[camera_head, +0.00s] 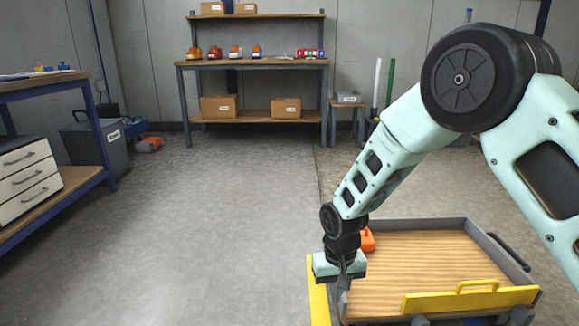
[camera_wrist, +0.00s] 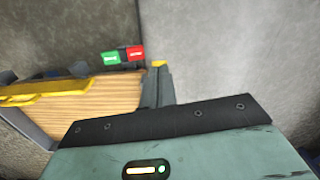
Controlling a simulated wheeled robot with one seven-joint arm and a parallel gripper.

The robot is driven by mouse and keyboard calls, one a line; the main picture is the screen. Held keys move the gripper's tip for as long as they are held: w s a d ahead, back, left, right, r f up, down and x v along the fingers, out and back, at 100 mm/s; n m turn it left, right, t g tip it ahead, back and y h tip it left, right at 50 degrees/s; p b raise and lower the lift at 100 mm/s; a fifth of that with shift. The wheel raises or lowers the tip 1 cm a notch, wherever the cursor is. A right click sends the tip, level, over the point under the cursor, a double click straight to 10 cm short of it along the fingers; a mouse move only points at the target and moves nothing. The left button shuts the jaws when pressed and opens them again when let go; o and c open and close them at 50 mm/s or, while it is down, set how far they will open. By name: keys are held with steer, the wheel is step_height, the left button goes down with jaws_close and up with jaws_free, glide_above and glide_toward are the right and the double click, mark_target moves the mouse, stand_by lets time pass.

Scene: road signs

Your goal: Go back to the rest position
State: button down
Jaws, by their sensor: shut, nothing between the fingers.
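My gripper (camera_head: 344,298) hangs pointing down over the left edge of a wooden-floored tray, at the lower middle of the head view. Its fingers are together and hold nothing. My arm reaches down to it from the upper right, bent at a large dark joint.
The tray (camera_head: 430,262) has grey walls and a yellow front piece with a handle. An orange object (camera_head: 367,240) sits at its back left, partly hidden by my arm. A workbench (camera_head: 255,62) stands at the back, drawers (camera_head: 27,178) at left. The middle floor is clear.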

steer(key=s+d+r+n+p, duration=0.1)
steer(key=s+d+r+n, duration=0.15)
steer(key=s+r, duration=0.95)
steer(key=s+d+r+n+p, duration=0.1)
steer(key=s+r+n, duration=0.3)
steer(key=s+r, duration=0.85)
step_height(320, 180, up, 33)
steer(key=s+p, duration=0.2)
steer(key=p, duration=3.4)
steer(key=shift+s+a+y, duration=0.15)
steer(key=shift+s+y, duration=0.15)
steer(key=shift+s, duration=0.1)
steer(key=shift+m, duration=0.25)
